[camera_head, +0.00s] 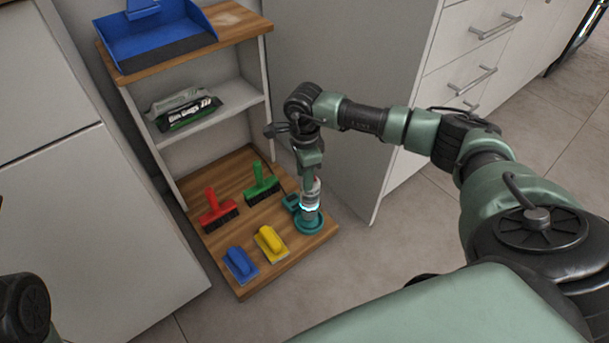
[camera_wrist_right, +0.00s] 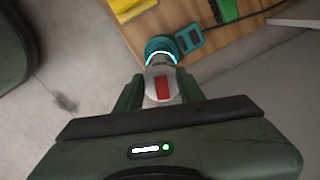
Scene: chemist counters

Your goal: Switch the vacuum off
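The vacuum (camera_head: 310,200) is a small upright handheld unit, white-grey with a glowing cyan ring and a teal base (camera_head: 310,222). It stands at the front right corner of the low wooden shelf. In the right wrist view the vacuum (camera_wrist_right: 160,84) shows a red patch on its body and a lit cyan ring. My right gripper (camera_head: 311,176) reaches down on it from above. Its fingers (camera_wrist_right: 161,90) lie against both sides of the body, shut on it. My left gripper is not in view; only a dark part of my left arm shows at bottom left.
A red brush (camera_head: 216,207), green brush (camera_head: 261,182), blue brush (camera_head: 240,264) and yellow brush (camera_head: 270,242) lie on the low shelf (camera_head: 225,250). Bin bags (camera_head: 187,109) and a blue dustpan (camera_head: 155,35) sit above. A cabinet side (camera_head: 350,150) stands close right. The front floor is clear.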

